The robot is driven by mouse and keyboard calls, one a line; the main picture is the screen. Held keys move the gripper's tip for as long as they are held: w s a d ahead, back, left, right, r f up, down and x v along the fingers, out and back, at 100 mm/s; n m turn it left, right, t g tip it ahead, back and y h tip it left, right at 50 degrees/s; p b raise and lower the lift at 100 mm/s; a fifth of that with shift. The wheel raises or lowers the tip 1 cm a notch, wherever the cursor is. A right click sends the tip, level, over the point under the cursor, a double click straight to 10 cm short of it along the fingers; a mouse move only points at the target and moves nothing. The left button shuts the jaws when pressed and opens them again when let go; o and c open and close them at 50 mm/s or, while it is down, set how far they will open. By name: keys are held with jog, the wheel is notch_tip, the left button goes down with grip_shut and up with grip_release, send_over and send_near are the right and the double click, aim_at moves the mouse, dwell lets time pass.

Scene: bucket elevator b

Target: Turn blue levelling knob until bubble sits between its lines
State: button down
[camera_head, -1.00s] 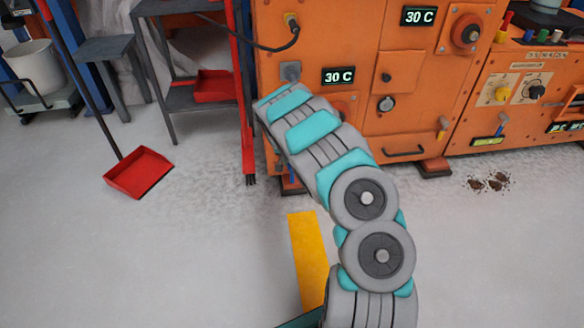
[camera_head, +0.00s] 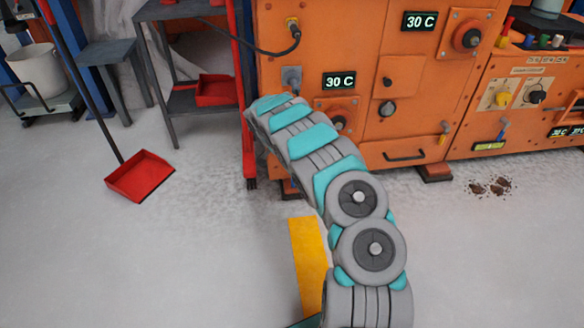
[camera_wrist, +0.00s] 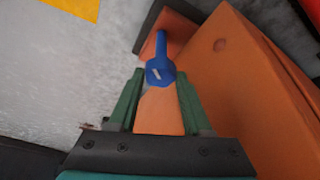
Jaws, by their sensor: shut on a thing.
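The blue levelling knob (camera_wrist: 160,72) shows in the wrist view, with a pale mark on its near face and a blue shaft running away from it beside the orange machine's foot. My gripper (camera_wrist: 158,82) has its two green fingers on either side of the knob and is shut on it. In the head view my arm hides the gripper and this knob. A small yellow-green level vial (camera_head: 489,146) sits on the right part of the orange machine; its bubble is too small to tell against the lines.
The orange machine (camera_head: 415,110) stands close in front of my arm. A red post (camera_head: 246,100) and grey shelf stand left of it. A red dustpan (camera_head: 140,177) lies on the floor at left, and brown debris (camera_head: 490,186) at right. The front floor is mostly clear.

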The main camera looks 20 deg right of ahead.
dwell(0.4)
jog(key=shift+c, duration=1.7)
grip_release()
jog(key=p+v, duration=0.1)
jog(key=v, duration=0.6)
jog(key=shift+r, duration=0.35)
jog(key=shift+a, duration=0.15)
